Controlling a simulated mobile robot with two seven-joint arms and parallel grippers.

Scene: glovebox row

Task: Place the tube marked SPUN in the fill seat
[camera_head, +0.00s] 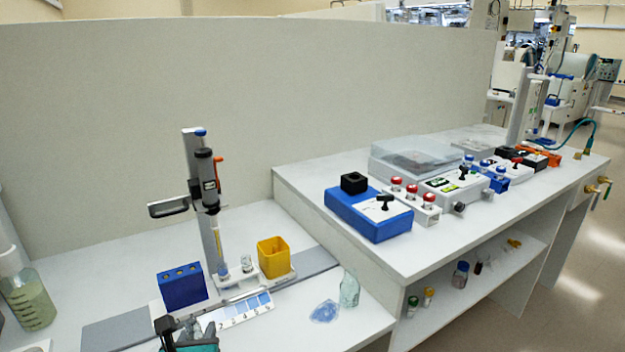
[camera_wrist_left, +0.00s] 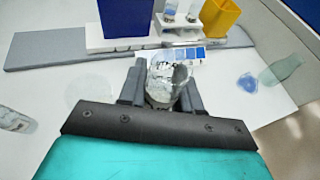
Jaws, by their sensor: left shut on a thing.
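My left gripper (camera_head: 188,328) is at the bottom left of the head view, in front of the dispensing stand (camera_head: 212,225). In the left wrist view my left gripper (camera_wrist_left: 160,92) is shut on a clear glass vessel (camera_wrist_left: 166,76) with pale and dark patches. I cannot read any SPUN mark on it. A pale base (camera_head: 262,282) under the stand carries small clear vessels (camera_head: 247,263), which also show at the top of the left wrist view (camera_wrist_left: 170,10). Which spot is the fill seat is not clear. My right gripper is not in view.
A blue block with holes (camera_head: 182,287) and a yellow bin (camera_head: 273,258) flank the stand. A blue-shaded strip (camera_head: 245,308) lies in front. A blue patch (camera_head: 324,312) and a clear glass piece (camera_head: 349,290) are to the right. A raised bench (camera_head: 300,182) holds devices.

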